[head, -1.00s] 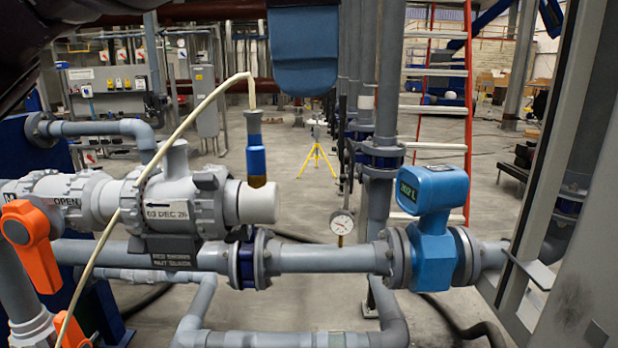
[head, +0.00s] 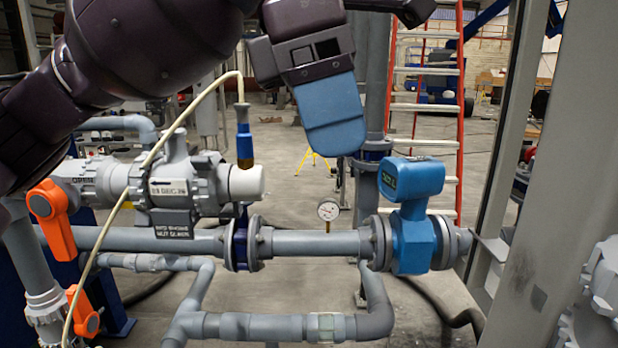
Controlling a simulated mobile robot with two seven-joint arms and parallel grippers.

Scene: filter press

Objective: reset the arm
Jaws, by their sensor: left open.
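My left arm comes in from the upper left of the head view, in front of the pipework. Its left gripper (head: 331,112) hangs at top centre with a wide blue finger pointing down. The gripper is open, and I see nothing held in it. It appears above the horizontal pipe, apart from it, between the blue-bodied probe and the blue flow meter. The second finger is hidden behind the near one. My right gripper is not in view.
A grey pipe (head: 310,243) crosses the view, with a blue flow meter (head: 411,205), a pressure gauge (head: 328,210) and orange valve handles (head: 52,216). A cabled blue probe (head: 244,145) stands at the white pipe end. A grey post (head: 570,150) rises at right.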

